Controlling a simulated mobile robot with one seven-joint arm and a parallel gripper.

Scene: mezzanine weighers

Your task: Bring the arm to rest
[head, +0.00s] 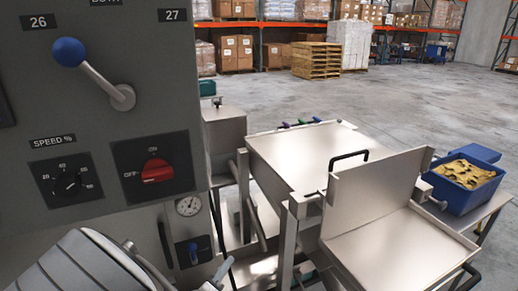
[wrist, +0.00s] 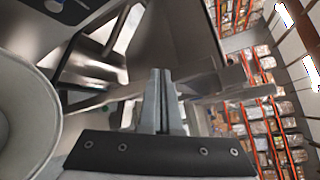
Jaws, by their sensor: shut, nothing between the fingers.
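My gripper (wrist: 161,75) shows in the wrist view with its two fingers pressed together. It is shut and empty. It stands in the air in front of steel machine parts, and I cannot tell how near they are. The wrist view is tilted on its side. In the head view, a grey ribbed part and a pale rod show at the lower left; I do not see the gripper's fingertips there.
A grey control panel (head: 95,130) with a blue-knobbed lever (head: 68,52) and red switch (head: 156,170) fills the left. Steel tables (head: 300,150) stand at centre and right. A blue bin (head: 462,195) holds yellow pieces. Open floor (head: 420,105) lies beyond, before pallet racks (head: 280,25).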

